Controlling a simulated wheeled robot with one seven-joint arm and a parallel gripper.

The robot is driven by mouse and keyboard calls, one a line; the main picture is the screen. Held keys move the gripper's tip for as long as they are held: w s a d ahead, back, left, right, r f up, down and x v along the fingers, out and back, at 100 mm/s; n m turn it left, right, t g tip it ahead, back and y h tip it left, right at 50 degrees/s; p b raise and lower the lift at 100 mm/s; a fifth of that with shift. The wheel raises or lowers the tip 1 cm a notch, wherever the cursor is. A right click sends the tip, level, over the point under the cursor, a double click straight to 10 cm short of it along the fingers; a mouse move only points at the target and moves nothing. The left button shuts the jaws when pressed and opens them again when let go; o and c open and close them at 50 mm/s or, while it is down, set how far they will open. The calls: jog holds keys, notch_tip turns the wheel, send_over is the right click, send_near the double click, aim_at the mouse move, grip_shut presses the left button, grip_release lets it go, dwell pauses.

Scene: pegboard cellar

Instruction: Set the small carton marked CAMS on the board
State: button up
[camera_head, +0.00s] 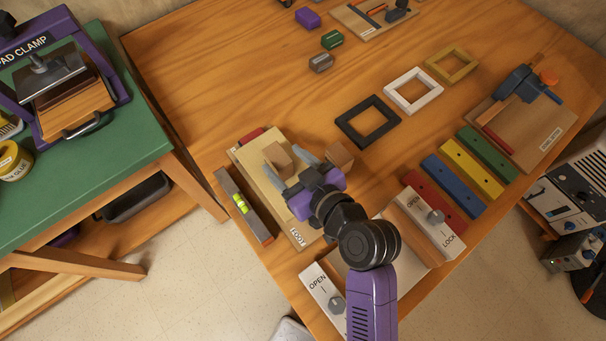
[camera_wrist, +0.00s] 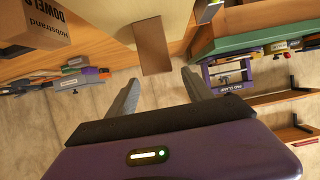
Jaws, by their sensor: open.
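A small plain brown carton (camera_head: 277,157) shows on the pale board (camera_head: 245,154), near its far end. It also shows in the wrist view (camera_wrist: 152,45); no marking on it is readable. My gripper (camera_head: 289,168) is open, its two grey fingers apart, with this carton just beyond and between the fingertips in the wrist view (camera_wrist: 161,78). I see no finger pressing on it. A second brown carton (camera_head: 340,154) stands to the right of the board. In the wrist view it reads DOWELS (camera_wrist: 40,22). My gripper hides part of the board.
A spirit level (camera_head: 242,205) lies along the board's left side. Black (camera_head: 347,131), white (camera_head: 390,90) and yellow frames (camera_head: 430,68) lie farther back. Coloured bars (camera_head: 462,176) and OPEN/LOCK panels (camera_head: 415,222) are at right and front. The table's back left is clear.

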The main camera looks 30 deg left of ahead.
jog(key=v, duration=0.7)
jog(key=shift+d, duration=0.15)
jog(key=shift+r, duration=0.1)
jog(key=s+d+f+m+t+h, duration=0.2)
jog(key=d+m, duration=0.1)
jog(key=d, duration=0.4)
jog(key=s+d+f+m+t+h, duration=0.2)
jog(key=d+m+h, duration=0.1)
jog(key=d, duration=0.4)
jog(key=s+d+f+m+t+h, duration=0.2)
jog(key=d+m, duration=0.1)
jog(key=d, duration=0.4)
jog(key=s+d+r+m+t+h, duration=0.3)
jog(key=s+d+r+m+h, duration=0.1)
jog(key=s+d+r, duration=0.6)
jog(key=s+d+h, duration=0.1)
jog(key=s, duration=0.1)
jog(key=shift+s+d+r+t+h, duration=0.15)
jog(key=shift+s+r+t+h, duration=0.1)
jog(key=shift+t+h, duration=0.05)
